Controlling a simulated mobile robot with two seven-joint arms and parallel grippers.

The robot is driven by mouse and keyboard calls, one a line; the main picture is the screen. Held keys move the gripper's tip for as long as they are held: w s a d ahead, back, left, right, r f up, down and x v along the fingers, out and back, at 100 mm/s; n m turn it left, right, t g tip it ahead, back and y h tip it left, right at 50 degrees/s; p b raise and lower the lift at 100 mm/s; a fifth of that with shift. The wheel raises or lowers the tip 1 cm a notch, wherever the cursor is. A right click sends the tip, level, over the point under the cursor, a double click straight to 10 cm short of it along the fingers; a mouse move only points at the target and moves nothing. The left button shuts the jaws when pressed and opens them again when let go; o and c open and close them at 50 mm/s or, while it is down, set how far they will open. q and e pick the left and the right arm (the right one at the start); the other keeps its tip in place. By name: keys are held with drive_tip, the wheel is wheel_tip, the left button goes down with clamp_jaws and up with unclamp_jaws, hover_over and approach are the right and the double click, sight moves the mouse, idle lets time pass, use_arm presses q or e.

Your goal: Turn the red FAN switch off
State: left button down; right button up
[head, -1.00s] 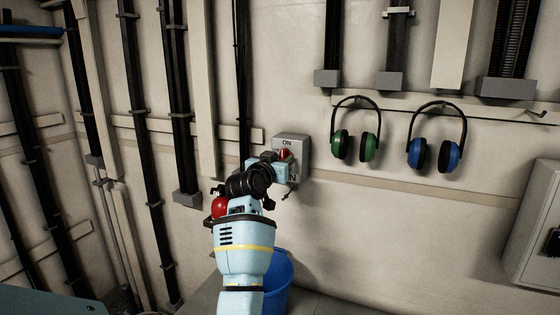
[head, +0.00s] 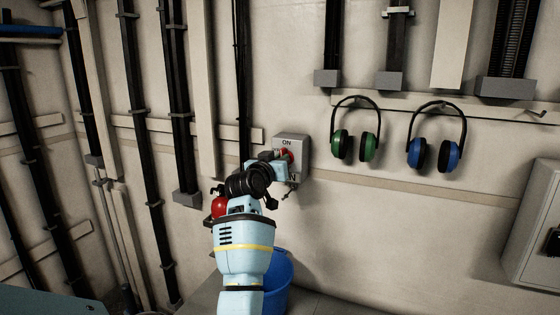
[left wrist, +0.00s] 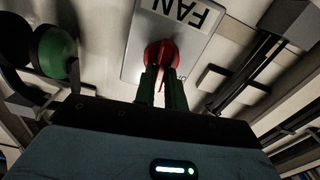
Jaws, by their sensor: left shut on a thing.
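The red FAN switch (head: 289,154) is a rotary knob on a grey box (head: 303,160) on the wall. "ON" is printed above it in the head view. In the left wrist view the red knob (left wrist: 158,52) sits below a FAN label (left wrist: 184,12) that appears upside down. My left gripper (left wrist: 161,88) is shut on the knob's red grip, one dark finger on each side. In the head view my left gripper (head: 282,159) covers the knob's lower left and part of the box. The knob's exact pointing is hard to tell. My right gripper is not in view.
Green earmuffs (head: 340,144) and blue earmuffs (head: 444,155) hang to the right of the box. A blue bin (head: 281,280) and a partly hidden red object (head: 218,206) are near my arm. Vertical black conduits (head: 177,100) run down the wall at left.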

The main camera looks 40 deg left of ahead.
use_arm(q)
drive_tip(key=shift+s+a+f+n, duration=0.1)
drive_tip(key=shift+a+n, duration=0.05)
drive_tip(key=shift+n, duration=2.6)
drive_tip(key=shift+w+a+f+n, duration=0.1)
drive_tip(key=shift+n, duration=2.7)
drive_tip(key=shift+s+a+f+n, duration=0.1)
drive_tip(key=shift+a+n, duration=0.05)
drive_tip(key=shift+n, duration=2.6)
drive_tip(key=c, duration=1.5)
unclamp_jaws()
drive_tip(key=shift+f, duration=0.1)
drive_tip(key=shift+o, duration=0.2)
drive_tip(key=v, duration=0.8)
